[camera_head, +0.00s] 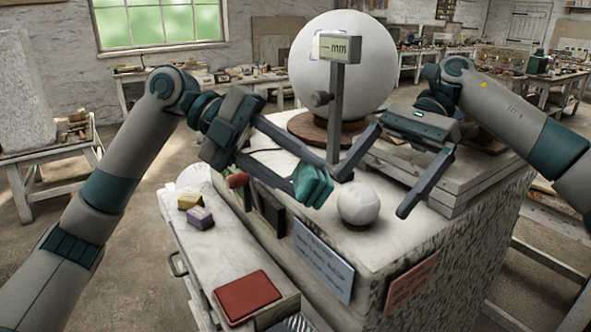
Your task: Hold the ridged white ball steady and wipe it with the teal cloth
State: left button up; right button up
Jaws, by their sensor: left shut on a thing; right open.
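The small white ball (358,206) rests on a small dark base on the pale top of the stone block; its ridges are hard to make out. The teal cloth (313,184) is bunched in my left gripper (316,186), which is shut on it. The cloth hangs just left of the ball, seemingly apart from it. My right gripper (372,194) is open and empty. Its two long fingers reach down from the upper right, one to each side of the ball in the picture. I cannot tell whether either finger touches it.
A large white sphere (330,75) stands on a round wooden base behind, with a gauge marked mm (338,48) on a post in front. A lower cart (222,240) at left holds yellow and purple blocks (200,217) and a red pad (247,296). Signs hang on the block's front.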

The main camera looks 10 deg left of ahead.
jog(key=shift+v, duration=2)
notch_tip(320, 180, up, 10)
jog(key=shift+f, duration=0.1)
dwell(0.4)
